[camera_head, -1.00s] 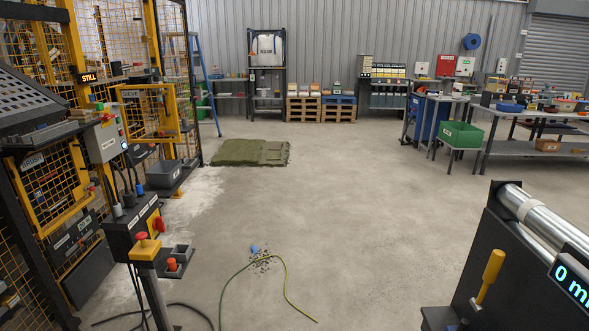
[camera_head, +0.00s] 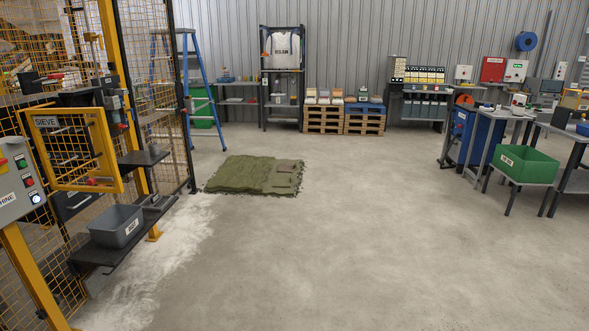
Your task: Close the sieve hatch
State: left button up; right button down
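The sieve hatch (camera_head: 118,150) is a yellow-framed mesh door with a dark label reading SIEVE, at the left in the head view. It stands swung out from the yellow machine fence, so it looks open. A red part (camera_head: 98,181) shows at its lower edge; I cannot tell whether it is on the hatch or behind it. Neither of my grippers is in view.
A grey bin (camera_head: 117,225) sits on a dark shelf below the hatch. A control box (camera_head: 18,187) on a yellow post stands at the near left. The concrete floor in the middle and right is clear.

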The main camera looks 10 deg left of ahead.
aim_at(106, 156)
jog(key=u, duration=0.2)
jog(key=i, duration=1.3)
jog(key=u, duration=0.8)
jog(key=i, duration=0.95)
jog(key=u, duration=1.6)
jog(key=i, duration=1)
jog(key=u, duration=0.6)
